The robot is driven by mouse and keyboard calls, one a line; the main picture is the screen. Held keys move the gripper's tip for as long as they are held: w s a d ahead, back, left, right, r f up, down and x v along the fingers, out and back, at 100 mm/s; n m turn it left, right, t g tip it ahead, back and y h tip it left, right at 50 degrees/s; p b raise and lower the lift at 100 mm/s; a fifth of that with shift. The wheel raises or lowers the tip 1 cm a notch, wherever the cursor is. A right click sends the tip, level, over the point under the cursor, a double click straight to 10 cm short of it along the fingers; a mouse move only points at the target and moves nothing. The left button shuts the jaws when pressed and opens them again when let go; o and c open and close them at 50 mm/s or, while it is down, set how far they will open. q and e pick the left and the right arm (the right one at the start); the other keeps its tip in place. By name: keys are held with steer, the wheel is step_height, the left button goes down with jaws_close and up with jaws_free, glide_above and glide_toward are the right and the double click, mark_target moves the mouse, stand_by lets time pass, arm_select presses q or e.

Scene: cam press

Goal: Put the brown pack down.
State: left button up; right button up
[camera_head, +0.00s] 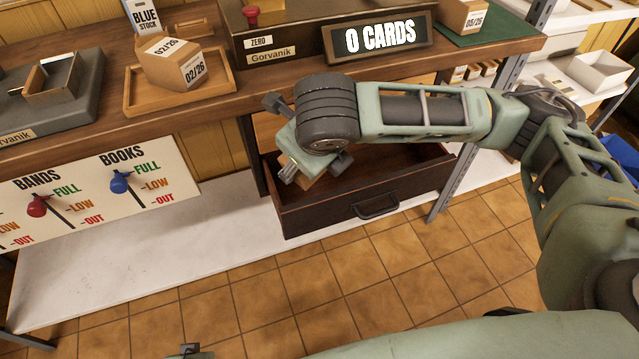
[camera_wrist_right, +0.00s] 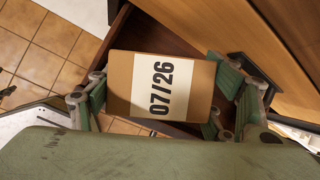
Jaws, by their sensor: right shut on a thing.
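The brown pack (camera_wrist_right: 160,88) fills the middle of the right wrist view, its white label reading 07/26. My right gripper (camera_wrist_right: 162,100) is shut on it, with green-padded fingers on both sides. In the head view my right gripper (camera_head: 303,170) is at the left end of the open dark wooden drawer (camera_head: 330,212), below the counter; the arm hides most of the pack. I cannot tell whether the pack touches the drawer. A small dark piece at the bottom edge may be part of my left gripper (camera_head: 190,350); its fingers are not clear.
Another pack marked 02/26 (camera_head: 174,63) sits in a wooden tray (camera_head: 222,90) on the counter. A sign reads 0 CARDS (camera_head: 380,38). A board with BANDS and BOOKS pointers (camera_head: 95,190) hangs at the left. A white low shelf (camera_head: 130,265) lies below. The tiled floor is clear.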

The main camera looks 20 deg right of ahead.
steer(key=f, duration=0.2)
steer(key=w+d+f+b, duration=0.1)
steer(key=f, duration=0.2)
steer(key=f+b, duration=0.1)
steer(key=f, duration=0.2)
steer(key=shift+w+d, duration=0.2)
steer(key=shift+d, duration=0.2)
steer(key=f, duration=0.1)
steer(key=f+b, duration=0.1)
steer(key=f, duration=0.1)
steer(key=shift+w+d, duration=0.3)
steer(key=shift+d, duration=0.1)
steer(key=shift+w+d+r+g+y, duration=0.1)
steer(key=shift+r+g+y, duration=0.2)
steer(key=shift+y, duration=0.1)
steer(key=shift+d+m+g+y+b, duration=0.1)
steer(key=shift+m+g+y+b, duration=0.35)
steer(key=shift+g+y, duration=0.25)
steer(key=shift+f, duration=0.4)
arm_select(q)
step_height(320, 180, up, 14)
steer(key=t, duration=0.1)
steer(key=shift+s+a+b, duration=0.2)
steer(key=shift+s+b, duration=0.1)
steer(key=shift+s, duration=0.05)
arm_select(e)
steer(key=shift+f, duration=0.35)
steer(key=o, duration=1.5)
